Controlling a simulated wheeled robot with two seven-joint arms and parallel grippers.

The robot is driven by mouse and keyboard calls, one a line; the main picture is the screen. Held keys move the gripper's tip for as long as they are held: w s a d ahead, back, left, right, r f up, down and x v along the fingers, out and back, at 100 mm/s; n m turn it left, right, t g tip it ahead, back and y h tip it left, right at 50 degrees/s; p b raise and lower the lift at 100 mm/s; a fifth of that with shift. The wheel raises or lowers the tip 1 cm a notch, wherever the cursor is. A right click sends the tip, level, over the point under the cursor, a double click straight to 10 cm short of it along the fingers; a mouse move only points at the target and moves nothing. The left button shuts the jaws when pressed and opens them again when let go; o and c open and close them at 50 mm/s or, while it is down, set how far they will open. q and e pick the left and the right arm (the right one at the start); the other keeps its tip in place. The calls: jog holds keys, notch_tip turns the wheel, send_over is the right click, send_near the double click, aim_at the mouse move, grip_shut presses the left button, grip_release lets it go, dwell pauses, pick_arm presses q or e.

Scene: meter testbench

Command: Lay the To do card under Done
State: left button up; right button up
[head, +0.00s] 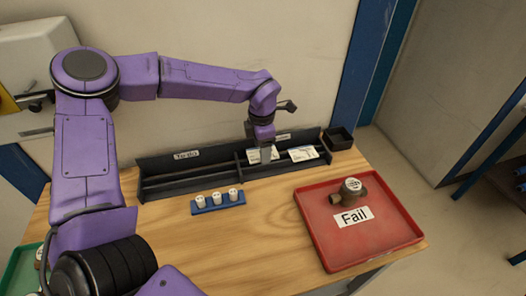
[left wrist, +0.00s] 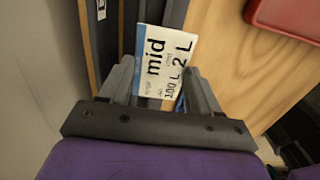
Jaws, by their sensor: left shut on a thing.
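A black card rack (head: 190,182) stands along the wall at the back of the table. Its left section has the label "To do" (head: 186,155) and looks empty of cards. The right section's label (head: 283,137) is partly hidden and too small to read. My left gripper (head: 266,153) is at the left end of the right section, shut on a white card (head: 253,156). In the left wrist view this card (left wrist: 165,55) reads "mid", "100 L" and "2 L" between the fingers. I cannot tell whether it touches the rack. Another white card (head: 303,154) lies in the right section.
A blue holder (head: 220,208) with three white pieces stands before the rack. A red tray (head: 375,245) marked "Fail" holds a brass meter (head: 348,191). A small black box (head: 338,139) is right of the rack. A green tray (head: 27,268) shows at the left edge.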

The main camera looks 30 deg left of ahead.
pick_arm(q)
jog(key=w+f, duration=0.1)
jog(key=f, duration=0.2)
jog(key=w+f, duration=0.1)
jog(key=f, duration=0.1)
jog(key=shift+w+a, duration=0.1)
jog(key=shift+w, duration=0.2)
jog(key=shift+s+r, duration=0.2)
jog(key=shift+s, duration=0.35)
jog(key=o, duration=0.7)
jog(key=shift+f, duration=0.15)
jog(key=shift+c, duration=0.2)
jog(key=shift+o, duration=0.4)
jog(key=shift+w+f, duration=0.1)
jog(key=shift+w, duration=0.2)
jog(key=shift+s+r, duration=0.1)
jog(key=shift+r, duration=0.2)
notch_tip(320, 180, up, 12)
jog(key=shift+b, duration=0.45)
